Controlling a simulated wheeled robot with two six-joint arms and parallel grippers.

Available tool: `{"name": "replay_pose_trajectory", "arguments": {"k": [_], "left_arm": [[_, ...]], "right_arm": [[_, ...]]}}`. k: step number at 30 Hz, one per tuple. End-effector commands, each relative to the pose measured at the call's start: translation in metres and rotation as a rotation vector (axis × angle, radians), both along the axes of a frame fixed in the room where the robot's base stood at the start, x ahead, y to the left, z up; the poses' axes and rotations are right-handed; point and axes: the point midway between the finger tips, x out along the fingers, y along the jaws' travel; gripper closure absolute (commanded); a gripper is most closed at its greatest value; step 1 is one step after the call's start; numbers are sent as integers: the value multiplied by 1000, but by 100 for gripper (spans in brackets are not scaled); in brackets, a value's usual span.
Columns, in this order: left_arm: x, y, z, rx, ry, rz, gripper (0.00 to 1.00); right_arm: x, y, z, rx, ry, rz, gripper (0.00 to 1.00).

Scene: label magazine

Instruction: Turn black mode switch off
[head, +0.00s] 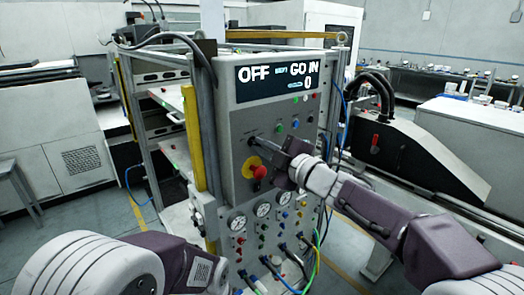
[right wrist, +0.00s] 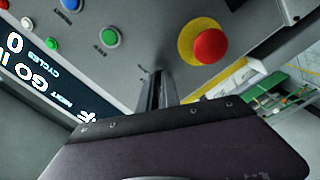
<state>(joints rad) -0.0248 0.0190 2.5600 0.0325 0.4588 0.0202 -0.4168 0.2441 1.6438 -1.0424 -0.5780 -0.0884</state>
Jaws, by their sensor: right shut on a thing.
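The grey control panel (head: 243,112) stands upright ahead of me. My right gripper (head: 254,142) reaches in from the right, its fingers shut at the black mode switch on the panel's left middle. In the right wrist view my right gripper's narrow fingers (right wrist: 155,92) point at the panel face. The switch is hidden between and behind the fingers, so its turn position cannot be seen. The display (head: 277,81) above shows OFF on the left, GO IN on the right and 0 below. My left arm shows at the lower left, but its fingers are not in view.
A red mushroom button on a yellow plate (head: 253,169) sits just below the switch; it also shows close beside the fingers in the right wrist view (right wrist: 210,46). Green (head: 279,127) and blue (head: 295,123) buttons lie above right. Gauges (head: 263,209) and cables fill the lower panel.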

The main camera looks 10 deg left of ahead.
Motion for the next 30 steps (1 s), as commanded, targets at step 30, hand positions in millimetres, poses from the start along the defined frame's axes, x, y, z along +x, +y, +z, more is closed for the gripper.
{"name": "replay_pose_trajectory", "arguments": {"k": [30], "left_arm": [[0, 0, -7, 0, 0, 0, 64]], "right_arm": [[0, 0, -1, -90, -111, 1, 71]]}}
